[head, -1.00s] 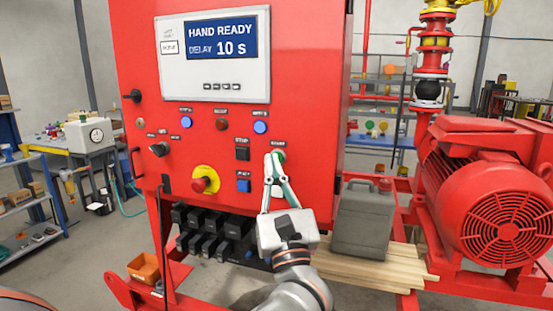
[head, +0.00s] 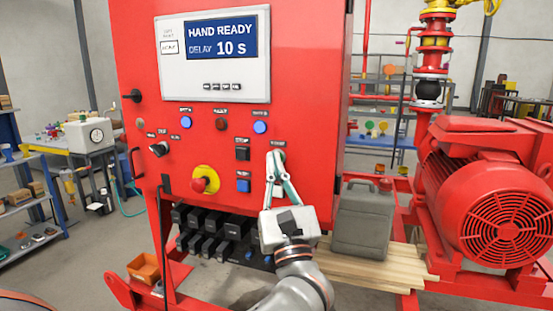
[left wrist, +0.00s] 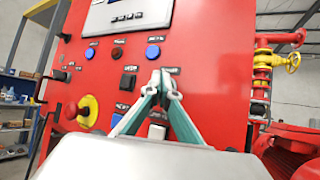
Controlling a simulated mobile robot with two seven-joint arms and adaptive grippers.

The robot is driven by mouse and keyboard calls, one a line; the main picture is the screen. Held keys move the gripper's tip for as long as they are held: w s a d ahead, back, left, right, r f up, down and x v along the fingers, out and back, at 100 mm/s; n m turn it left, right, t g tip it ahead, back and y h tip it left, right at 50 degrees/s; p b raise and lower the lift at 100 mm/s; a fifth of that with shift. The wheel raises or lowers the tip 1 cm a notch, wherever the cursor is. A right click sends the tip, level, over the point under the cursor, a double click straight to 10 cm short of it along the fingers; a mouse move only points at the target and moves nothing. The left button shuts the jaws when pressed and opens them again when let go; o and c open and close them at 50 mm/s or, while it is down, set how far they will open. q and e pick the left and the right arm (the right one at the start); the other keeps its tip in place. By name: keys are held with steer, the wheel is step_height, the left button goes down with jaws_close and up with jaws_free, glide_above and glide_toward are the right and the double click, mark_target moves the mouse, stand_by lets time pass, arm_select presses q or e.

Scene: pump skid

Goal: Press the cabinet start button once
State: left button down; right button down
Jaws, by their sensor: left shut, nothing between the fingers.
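The red cabinet (head: 235,60) stands in front of me with a lit screen (head: 221,38) reading "HAND READY, DELAY 10 s". My left gripper (head: 275,155) is shut and empty. Its fingertips are at the green start button (head: 282,154) on the right of the panel and cover most of it. I cannot tell whether they touch it. In the left wrist view the shut fingertips (left wrist: 161,78) lie over the panel and the button is hidden behind them. A black button (head: 242,154) and a blue button (head: 243,186) sit just left of the fingers. My right gripper is not in view.
A red emergency stop knob (head: 200,184) on a yellow ring sticks out lower left of the gripper. A grey canister (head: 362,220) stands on wooden planks (head: 380,268) to the right. A red motor (head: 485,190) is farther right.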

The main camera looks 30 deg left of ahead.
arm_select(q)
steer(key=shift+w, duration=0.2)
steer(key=shift+s, duration=0.1)
stand_by(0.5)
steer(key=shift+s+d, duration=0.15)
steer(key=shift+s, duration=0.55)
steer(key=shift+s, duration=0.1)
steer(key=s, duration=0.2)
steer(key=s+d, duration=0.1)
steer(key=s, duration=0.1)
steer(key=shift+s+d+p, duration=0.1)
steer(key=shift+s+p, duration=0.25)
stand_by(0.7)
